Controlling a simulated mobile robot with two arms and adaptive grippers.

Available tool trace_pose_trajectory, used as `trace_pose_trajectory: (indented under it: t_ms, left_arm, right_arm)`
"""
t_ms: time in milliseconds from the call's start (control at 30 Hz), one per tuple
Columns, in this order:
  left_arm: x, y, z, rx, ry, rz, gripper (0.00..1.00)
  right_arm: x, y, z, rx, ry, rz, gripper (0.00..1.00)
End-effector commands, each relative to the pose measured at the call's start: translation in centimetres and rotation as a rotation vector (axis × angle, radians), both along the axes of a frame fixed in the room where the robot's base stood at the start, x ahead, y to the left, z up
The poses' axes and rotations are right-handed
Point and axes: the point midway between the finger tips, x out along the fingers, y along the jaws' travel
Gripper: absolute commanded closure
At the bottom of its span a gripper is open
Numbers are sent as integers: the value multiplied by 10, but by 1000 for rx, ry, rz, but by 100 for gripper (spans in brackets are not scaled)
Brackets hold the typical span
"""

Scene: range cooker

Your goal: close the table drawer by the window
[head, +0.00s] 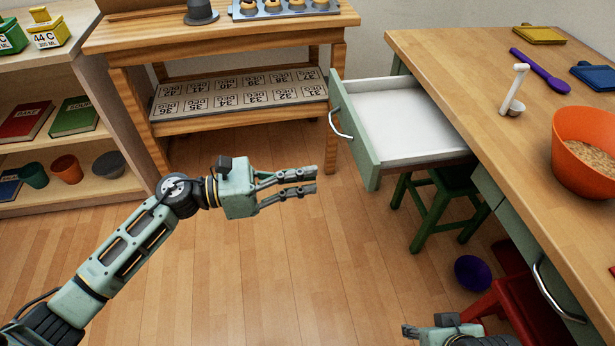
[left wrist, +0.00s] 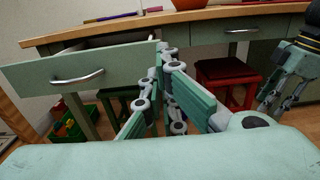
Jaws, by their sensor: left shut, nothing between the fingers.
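The table drawer (head: 395,120) is pulled out from the left side of the wooden table (head: 440,57). Its inside is white and looks empty. Its green front has a curved metal handle (head: 338,125). In the left wrist view the drawer front (left wrist: 45,75) with its handle (left wrist: 78,78) is at the left. My left gripper (head: 316,181) is shut and empty, a little left of the drawer front and lower in the picture, apart from it. My right gripper (head: 408,331) shows only partly at the bottom edge, and its jaws are not clear. No window is in view.
A green stool (head: 437,200) stands under the open drawer, and a red stool (head: 520,305) with a purple ball (head: 472,272) beside it is nearer. A wooden shelf table (head: 240,110) stands behind. The table holds an orange bowl (head: 585,175). Floor left of the drawer is clear.

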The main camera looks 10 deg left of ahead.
Motion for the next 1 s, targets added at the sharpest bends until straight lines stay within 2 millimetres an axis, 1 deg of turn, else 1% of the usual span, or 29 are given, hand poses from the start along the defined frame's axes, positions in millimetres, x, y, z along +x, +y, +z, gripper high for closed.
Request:
trace_pose_trajectory:
  t_ms: [33,100,300,400,500,700,1000]
  left_arm:
    - [4,-11,2,-2,-3,-1,100]
    - [9,-26,2,-3,-2,-1,100]
    - [22,-66,2,-4,1,0,100]
    - [27,-82,1,-3,1,1,100]
    - [31,-94,1,-4,2,2,100]
    - [35,-105,0,-2,3,2,100]
    - [35,-105,0,-2,3,3,100]
  right_arm:
    - [0,0,1,0,0,0,60]
    - [0,0,2,0,0,0,60]
    - [0,0,3,0,0,0,60]
    - [0,0,4,0,0,0,60]
    - [0,0,4,0,0,0,60]
    - [0,0,4,0,0,0,60]
    - [0,0,4,0,0,0,60]
